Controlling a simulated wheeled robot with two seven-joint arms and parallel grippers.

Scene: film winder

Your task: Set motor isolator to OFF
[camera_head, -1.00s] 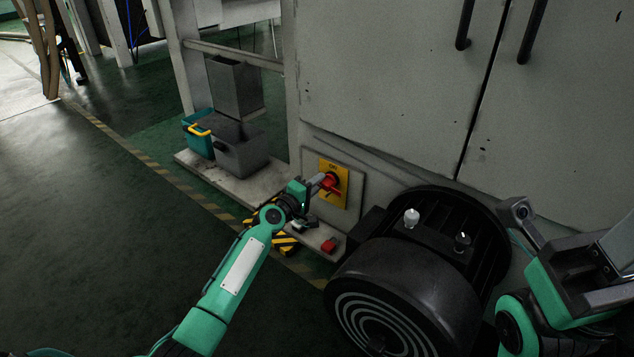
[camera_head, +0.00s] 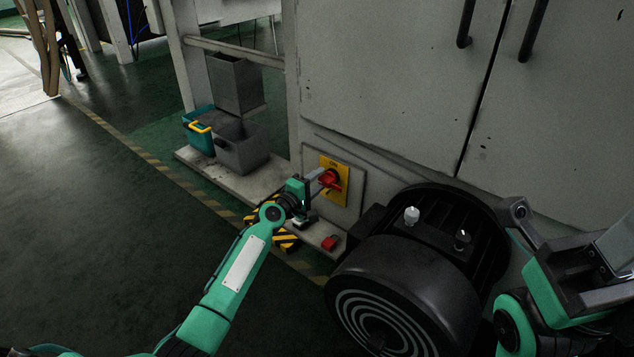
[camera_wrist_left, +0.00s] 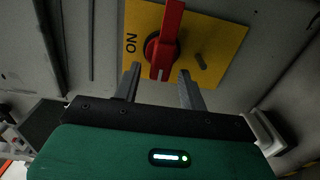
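The motor isolator is a red rotary handle (camera_head: 331,179) on a yellow plate (camera_head: 341,196) on the grey cabinet's lower wall. In the left wrist view the red handle (camera_wrist_left: 166,40) runs up and down the picture across the yellow plate (camera_wrist_left: 212,35), with the word ON at the plate's left. My left gripper (camera_head: 318,177) is at the handle. In the wrist view its fingers (camera_wrist_left: 160,72) are apart, with the handle's lower end between their tips and gaps on both sides. My right arm shows at the right edge; its fingertips are out of view.
A large black motor (camera_head: 410,265) stands right of the isolator. A red button box (camera_head: 329,243) is low beside the motor. Grey bins (camera_head: 243,152) and a teal box (camera_head: 199,135) stand to the left. The floor at left is clear.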

